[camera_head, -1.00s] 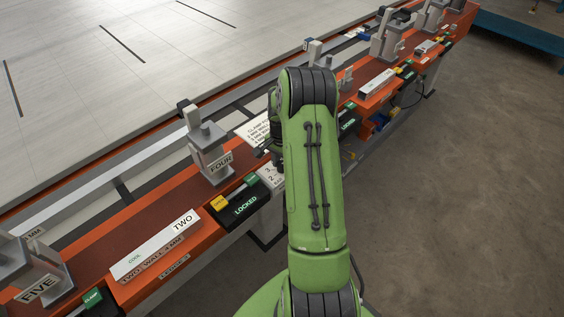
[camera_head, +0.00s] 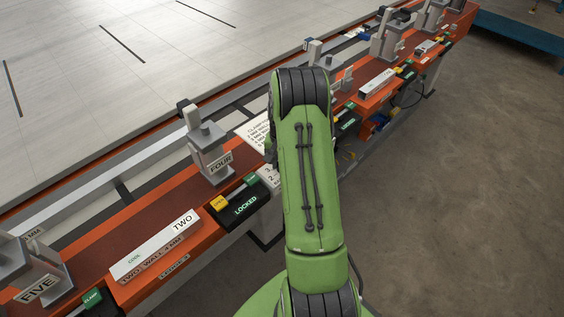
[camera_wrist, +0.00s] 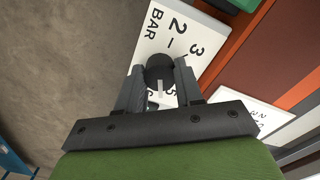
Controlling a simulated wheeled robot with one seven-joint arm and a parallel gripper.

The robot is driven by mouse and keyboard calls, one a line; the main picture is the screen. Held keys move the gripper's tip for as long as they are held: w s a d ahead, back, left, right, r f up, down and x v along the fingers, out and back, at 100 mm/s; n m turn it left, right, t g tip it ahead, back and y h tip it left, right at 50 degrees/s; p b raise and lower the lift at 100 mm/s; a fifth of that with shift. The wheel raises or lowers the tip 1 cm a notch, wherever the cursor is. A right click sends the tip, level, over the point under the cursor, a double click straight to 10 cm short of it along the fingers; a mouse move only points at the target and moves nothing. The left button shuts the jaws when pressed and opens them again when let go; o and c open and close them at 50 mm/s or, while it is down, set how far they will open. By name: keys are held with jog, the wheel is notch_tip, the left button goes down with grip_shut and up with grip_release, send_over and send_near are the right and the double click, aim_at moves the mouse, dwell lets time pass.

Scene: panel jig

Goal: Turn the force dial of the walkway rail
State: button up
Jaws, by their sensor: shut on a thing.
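The force dial (camera_wrist: 160,67) is a round black knob with a pale pointer mark, seen in the wrist view on a white plate (camera_wrist: 151,44) marked 3, 2 and BAR. My gripper (camera_wrist: 160,78) has one finger on each side of the knob and is shut on it. The pale mark points toward the bottom of the wrist picture, away from the 2 and 3. The rest of the scale is partly hidden by the fingers. In the head view my green arm hides the dial and fingers; only the plate's left edge (camera_head: 268,176) shows.
The orange rail (camera_head: 75,255) runs diagonally, carrying grey clamp posts, including FOUR (camera_head: 212,150) and FIVE (camera_head: 35,270). A black LOCKED box (camera_head: 243,203) with a yellow slider lies close left of the plate. Block TWO (camera_head: 155,245) sits farther left. Floor at right is clear.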

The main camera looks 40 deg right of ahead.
jog(key=shift+n, duration=1.9)
jog(key=o, duration=1)
jog(key=shift+o, duration=0.2)
notch_tip(320, 180, up, 16)
jog(key=p, duration=0.3)
jog(key=shift+f, duration=0.1)
